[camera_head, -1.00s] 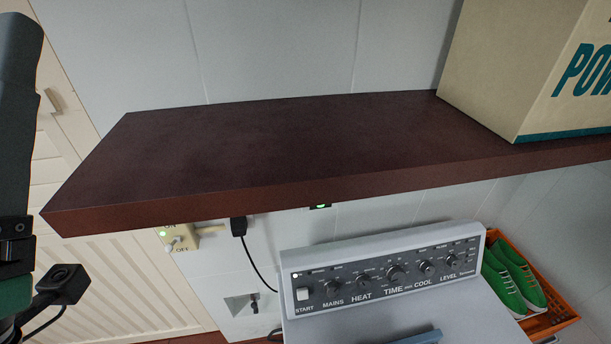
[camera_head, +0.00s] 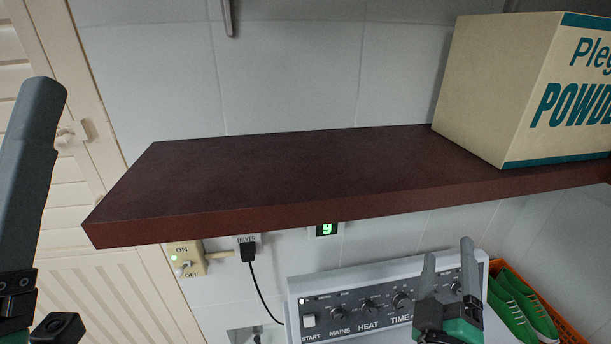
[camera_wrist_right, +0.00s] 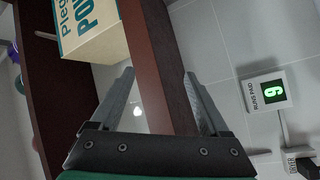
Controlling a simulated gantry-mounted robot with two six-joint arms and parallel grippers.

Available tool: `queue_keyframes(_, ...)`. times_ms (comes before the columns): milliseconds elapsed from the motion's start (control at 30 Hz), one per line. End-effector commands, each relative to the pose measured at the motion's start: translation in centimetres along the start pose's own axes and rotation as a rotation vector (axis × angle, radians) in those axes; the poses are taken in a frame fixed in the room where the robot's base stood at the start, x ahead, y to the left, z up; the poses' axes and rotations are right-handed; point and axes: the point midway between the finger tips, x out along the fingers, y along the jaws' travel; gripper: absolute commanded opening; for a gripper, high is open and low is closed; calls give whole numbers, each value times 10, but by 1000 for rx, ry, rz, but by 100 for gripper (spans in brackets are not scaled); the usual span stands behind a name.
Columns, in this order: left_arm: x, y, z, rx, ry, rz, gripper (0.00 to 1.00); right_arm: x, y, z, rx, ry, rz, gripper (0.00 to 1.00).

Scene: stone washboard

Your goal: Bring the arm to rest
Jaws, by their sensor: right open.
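My right gripper (camera_head: 448,250) is in front of the control panel, at the lower right of the head view, pointing up below the shelf. Its two grey fingers are apart with nothing gripped. In the right wrist view the open fingers (camera_wrist_right: 159,74) show with the brown shelf (camera_wrist_right: 150,60) beyond and between them. My left gripper (camera_head: 40,120) stands upright at the left edge of the head view. I see its dark grey finger part from the side, so its opening cannot be told.
The dark shelf (camera_head: 270,185) crosses the head view, its left part bare. A powder box (camera_head: 490,90) stands at its right. Below are a switch (camera_head: 187,262), a plug (camera_head: 248,252), the machine's panel (camera_head: 350,305) and an orange crate (camera_head: 556,322) with green shoes (camera_head: 520,305).

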Motion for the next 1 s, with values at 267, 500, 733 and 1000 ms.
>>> queue_keyframes(267, 0, 0, 0, 0, 0, 0, 79, -24, 218, -75, 731, 441, 199, 79)
queue_keyframes(500, 26, 0, -23, 0, -3, 0, 79, -84, 290, -148, 1234, 826, -56, 79)
queue_keyframes(733, 86, 0, -80, 0, 1, 0, 79, -68, 357, -188, 1228, 820, -55, 79)
queue_keyframes(1000, 108, 0, -100, 0, 0, 0, 79, -63, 382, -202, 1226, 817, -55, 79)
